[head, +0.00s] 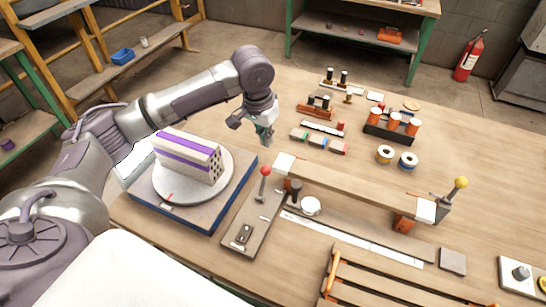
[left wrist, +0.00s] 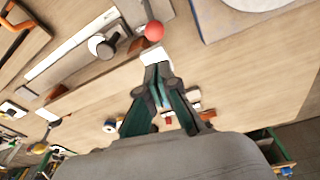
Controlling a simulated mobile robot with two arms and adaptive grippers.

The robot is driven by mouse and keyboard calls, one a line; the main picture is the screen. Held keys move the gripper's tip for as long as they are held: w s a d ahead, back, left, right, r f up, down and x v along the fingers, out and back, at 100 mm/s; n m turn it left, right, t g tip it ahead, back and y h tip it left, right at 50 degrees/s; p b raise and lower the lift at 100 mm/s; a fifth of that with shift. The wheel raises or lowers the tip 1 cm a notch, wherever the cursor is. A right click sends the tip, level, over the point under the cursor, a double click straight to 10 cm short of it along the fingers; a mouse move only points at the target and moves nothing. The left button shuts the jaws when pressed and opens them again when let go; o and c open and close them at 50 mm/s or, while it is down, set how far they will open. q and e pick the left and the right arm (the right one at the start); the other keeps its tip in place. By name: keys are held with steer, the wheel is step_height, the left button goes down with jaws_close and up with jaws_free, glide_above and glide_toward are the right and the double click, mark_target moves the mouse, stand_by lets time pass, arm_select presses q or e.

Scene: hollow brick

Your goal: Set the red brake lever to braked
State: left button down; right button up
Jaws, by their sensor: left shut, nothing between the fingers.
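The red-knobbed brake lever (head: 265,171) rises from a grey base plate (head: 262,228) right of the turntable, its shaft close to upright. The red knob (left wrist: 154,31) also shows in the left wrist view, beyond my fingertips. My left gripper (head: 265,140) is above the table, behind the lever in the head view, apart from the knob. In the left wrist view its green-padded fingers (left wrist: 159,92) are together and empty. The hollow brick (head: 188,157), white with purple stripes, stands on the pale turntable disc (head: 220,190). My right gripper is out of view.
A wooden beam (head: 350,188) with white ends lies right of the lever, with a dark upright knob (head: 295,187) in front. A yellow-knobbed lever (head: 460,183) stands at its far end. Small blocks (head: 320,141) and orange cylinders (head: 393,122) sit behind. Bare wood lies between.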

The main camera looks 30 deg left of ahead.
arm_select(q)
steer(key=p, duration=0.2)
glide_above(263, 183)
steer(key=w, duration=0.5)
step_height(263, 183, down, 8)
steer(key=f, duration=0.1)
steer(key=shift+f, duration=0.5)
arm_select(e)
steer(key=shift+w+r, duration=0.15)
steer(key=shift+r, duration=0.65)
arm_select(q)
steer(key=shift+w, duration=0.1)
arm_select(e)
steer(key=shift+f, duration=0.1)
